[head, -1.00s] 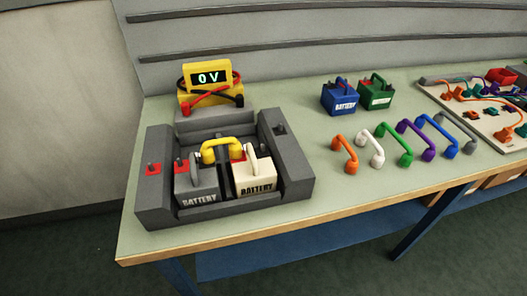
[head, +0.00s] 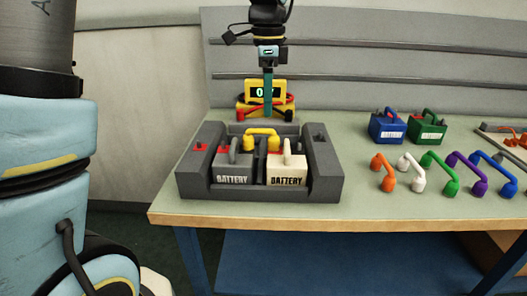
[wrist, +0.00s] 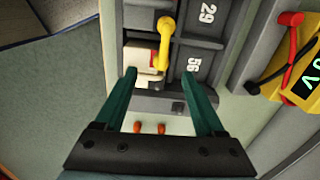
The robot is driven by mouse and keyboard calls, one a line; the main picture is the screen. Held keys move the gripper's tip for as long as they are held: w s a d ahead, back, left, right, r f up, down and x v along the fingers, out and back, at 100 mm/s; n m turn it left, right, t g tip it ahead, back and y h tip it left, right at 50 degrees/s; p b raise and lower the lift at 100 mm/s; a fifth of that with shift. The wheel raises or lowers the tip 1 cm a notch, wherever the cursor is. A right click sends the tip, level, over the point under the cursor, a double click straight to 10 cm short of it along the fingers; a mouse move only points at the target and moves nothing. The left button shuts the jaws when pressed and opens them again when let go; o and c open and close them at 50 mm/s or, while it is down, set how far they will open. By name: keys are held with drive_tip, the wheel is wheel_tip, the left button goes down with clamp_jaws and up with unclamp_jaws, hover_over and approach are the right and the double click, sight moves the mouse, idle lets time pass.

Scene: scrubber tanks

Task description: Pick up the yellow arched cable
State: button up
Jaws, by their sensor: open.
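The yellow arched cable (head: 262,134) sits over the tops of a grey battery (head: 233,177) and a cream battery (head: 286,177) in the dark grey tray (head: 325,175). In the wrist view the yellow cable (wrist: 165,40) shows its arch just beyond my fingertips. My gripper (head: 268,112) hangs fingers down above the back of the tray, in front of the yellow meter. In the wrist view my gripper (wrist: 158,74) is open, with two teal fingers apart and nothing held. The cable is apart from the fingers, as far as I can tell.
The yellow meter (head: 250,112) with red and black leads stands behind the tray. Blue (head: 386,128) and green (head: 428,132) batteries stand at the right. Orange (head: 384,172), white, green, purple and blue arched cables line the right side. Bare bench lies between.

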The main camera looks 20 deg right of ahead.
hover_over(271, 135)
wheel_tip(271, 135, down, 4)
drive_tip(key=shift+f+p, duration=0.2)
drive_tip(key=shift+p, duration=0.15)
drive_tip(key=shift+w+f+p, duration=0.15)
drive_tip(key=shift+f+p, duration=0.7)
drive_tip(key=shift+f, duration=2.2)
drive_tip(key=shift+c, duration=0.2)
clamp_jaws()
